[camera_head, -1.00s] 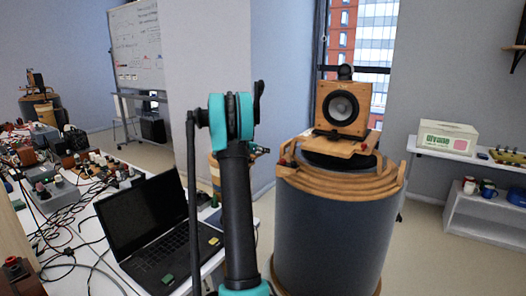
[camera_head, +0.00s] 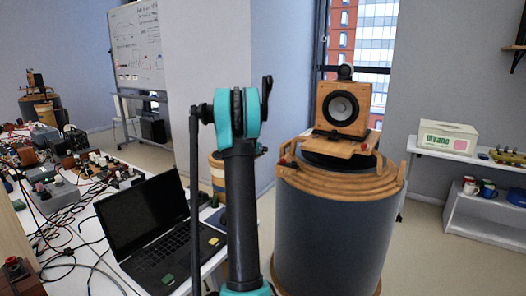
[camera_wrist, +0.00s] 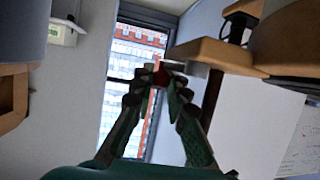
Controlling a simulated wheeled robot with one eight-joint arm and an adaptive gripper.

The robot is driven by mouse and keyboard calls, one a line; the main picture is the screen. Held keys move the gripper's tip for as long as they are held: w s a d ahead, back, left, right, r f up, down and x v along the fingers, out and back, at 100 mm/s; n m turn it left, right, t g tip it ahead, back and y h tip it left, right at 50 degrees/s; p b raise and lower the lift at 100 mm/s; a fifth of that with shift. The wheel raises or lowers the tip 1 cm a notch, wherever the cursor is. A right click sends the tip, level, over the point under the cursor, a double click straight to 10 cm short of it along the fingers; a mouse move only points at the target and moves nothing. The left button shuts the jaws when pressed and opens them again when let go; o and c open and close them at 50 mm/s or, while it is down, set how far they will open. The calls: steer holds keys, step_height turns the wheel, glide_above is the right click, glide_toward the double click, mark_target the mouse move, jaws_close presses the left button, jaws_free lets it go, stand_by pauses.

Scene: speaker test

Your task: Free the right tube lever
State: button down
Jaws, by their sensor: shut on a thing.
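The speaker (camera_head: 340,107) is a wooden box with a dark round cone. It stands on a wooden plate (camera_head: 338,147) above a large grey tube (camera_head: 335,225) with stepped wooden rings around its top. A small red knob shows at the plate's left (camera_head: 283,162) and another at its right (camera_head: 365,147). In the wrist view my gripper (camera_wrist: 160,84) is shut on a red knob (camera_wrist: 161,76), beside a wooden bar (camera_wrist: 202,53). Which lever this knob belongs to is unclear.
A laptop (camera_head: 155,232) lies open on the white table at left, among cables and electronics. A low white shelf (camera_head: 480,213) with mugs stands at right, under a shelf with a white and green box (camera_head: 447,136). Bare floor lies between tube and shelf.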

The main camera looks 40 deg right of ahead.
steer(key=shift+w+n+t+y, duration=0.3)
steer(key=shift+n+t+y, duration=0.4)
steer(key=shift+n+t, duration=0.2)
steer(key=c, duration=1.5)
jaws_free()
steer(key=shift+a, duration=0.1)
steer(key=v, duration=1.1)
steer(key=shift+s+a+r, duration=0.1)
steer(key=shift+s+a, duration=0.15)
steer(key=shift+a, duration=0.1)
